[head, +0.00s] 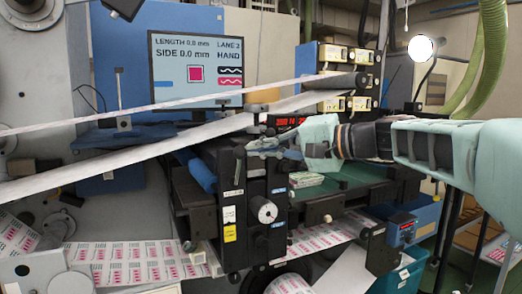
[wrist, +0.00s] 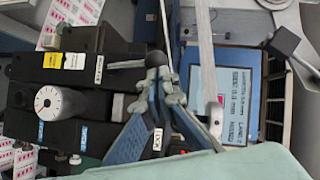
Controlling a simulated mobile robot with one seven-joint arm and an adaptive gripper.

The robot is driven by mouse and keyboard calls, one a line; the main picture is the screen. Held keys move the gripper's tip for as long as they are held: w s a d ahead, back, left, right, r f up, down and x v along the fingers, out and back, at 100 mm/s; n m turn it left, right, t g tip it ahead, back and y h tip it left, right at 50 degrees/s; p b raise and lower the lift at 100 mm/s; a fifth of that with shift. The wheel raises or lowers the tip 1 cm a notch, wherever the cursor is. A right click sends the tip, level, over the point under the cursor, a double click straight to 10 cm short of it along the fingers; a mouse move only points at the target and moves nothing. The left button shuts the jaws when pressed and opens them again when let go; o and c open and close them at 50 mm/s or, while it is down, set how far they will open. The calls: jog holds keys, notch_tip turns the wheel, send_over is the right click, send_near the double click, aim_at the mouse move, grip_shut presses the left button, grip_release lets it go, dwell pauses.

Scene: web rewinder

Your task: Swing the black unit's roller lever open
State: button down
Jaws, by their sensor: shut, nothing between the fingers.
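The black unit (head: 233,207) stands in the middle of the head view, with a white round dial (head: 264,211) on its face. It also fills the left of the wrist view (wrist: 60,85). In the wrist view the knob (wrist: 156,58) lies just past my fingertips. My gripper (head: 257,146) reaches in from the right, at the unit's top beside the knob. Its fingers (wrist: 158,78) are shut with nothing between them. I cannot tell whether they touch the knob.
White web strips (head: 150,158) slant across above and left of the unit. A monitor (head: 195,70) stands behind. A blue roller (head: 200,174) is left of the unit, and a green bed (head: 345,193) lies right, below my arm. Printed label web (head: 130,263) runs underneath.

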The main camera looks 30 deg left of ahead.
aim_at(235, 149)
jog(key=shift+s+a+r+n+t+h+b, duration=0.2)
jog(key=shift+s+a+n+h, duration=0.2)
jog(key=shift+s+a+n, duration=0.15)
jog(key=shift+s+a+r+n+t+h+b, duration=0.1)
jog(key=shift+s+a+n+h+b, duration=0.1)
jog(key=shift+s+a+n+h, duration=0.35)
jog(key=shift+s+a+f+n+t+h, duration=0.1)
jog(key=shift+s+a+n+t+h, duration=0.1)
jog(key=shift+s+a+n+h, duration=0.25)
jog(key=shift+s+a+n+t+h, duration=0.2)
jog(key=shift+s+n, duration=0.15)
jog(key=shift+s, duration=0.3)
jog(key=shift+s+a+f+n+t+h+b, duration=0.2)
jog(key=shift+s+a+f+n+t+h, duration=0.2)
jog(key=shift+s+a+f+n+h, duration=0.25)
jog(key=shift+s+a+f+n+t+h+b, duration=0.2)
jog(key=shift+s+a+f+n+t+h, duration=0.25)
jog(key=shift+s, duration=0.4)
jog(key=shift+a, duration=0.15)
